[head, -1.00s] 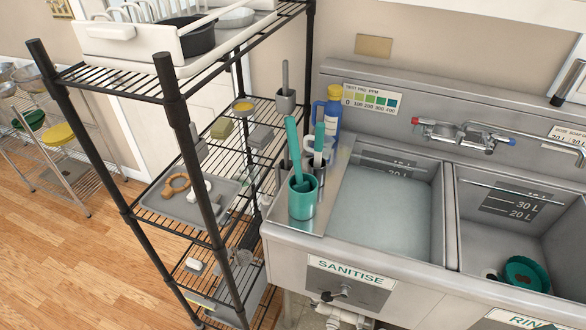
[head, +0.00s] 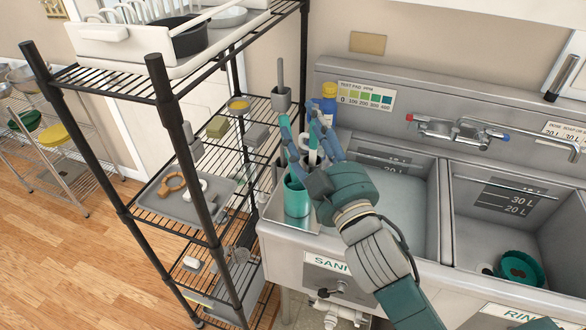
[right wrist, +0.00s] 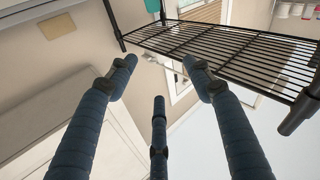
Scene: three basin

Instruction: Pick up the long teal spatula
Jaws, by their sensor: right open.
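The long teal spatula (head: 284,121) stands in a teal cup (head: 297,198) on the left ledge of the sink. Only its upper end shows, since my fingers cover much of it. My right gripper (head: 303,130) is open, with its blue fingers up around the upper part of the cup's contents. I cannot tell whether a finger touches the spatula. In the right wrist view, the open fingers (right wrist: 155,75) have no object clearly between them. My left gripper is out of view.
A black wire rack (head: 200,170) with trays and small items stands close on the left. A blue bottle with a yellow cap (head: 329,95) is behind my gripper. The sanitise basin (head: 405,205) holds liquid. A tap (head: 455,130) is at the back right.

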